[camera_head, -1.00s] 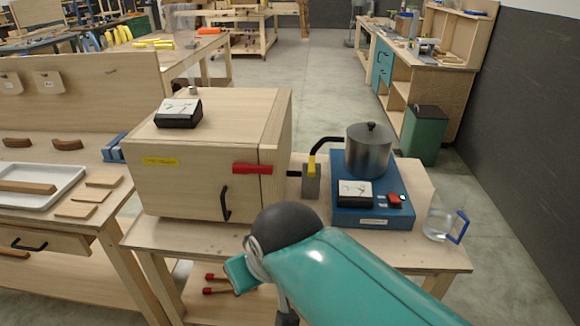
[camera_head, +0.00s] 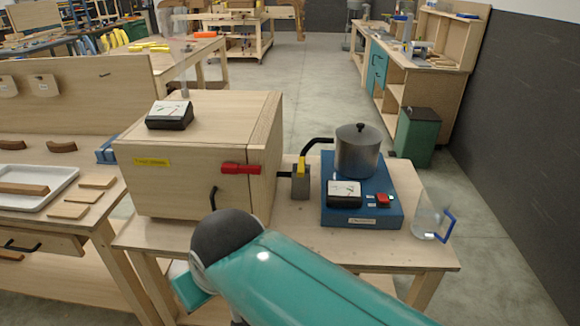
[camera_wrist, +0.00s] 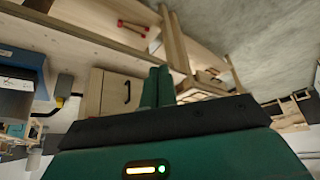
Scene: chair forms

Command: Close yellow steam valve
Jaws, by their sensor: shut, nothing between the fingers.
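The yellow steam valve (camera_head: 301,167) sits on a grey block (camera_head: 300,186), on the pipe between the wooden steam box (camera_head: 180,190) and the blue boiler base with a pot (camera_head: 358,150). Its yellow handle looks upright. In the wrist view a yellow part (camera_wrist: 59,102) shows small at the left, on the dark pipe beside the blue base. My gripper (camera_wrist: 157,72) shows in the wrist view with its teal fingers together and empty, apart from the valve. In the head view my teal arm crosses the lower middle and my fingers are out of sight.
The box has a red latch (camera_head: 240,169), a black door handle and a gauge (camera_head: 170,114) on top. A glass jug with a blue handle (camera_head: 428,221) stands at the bench's right end. A tray (camera_head: 35,187) lies on the left bench. A green bin (camera_head: 418,137) stands behind.

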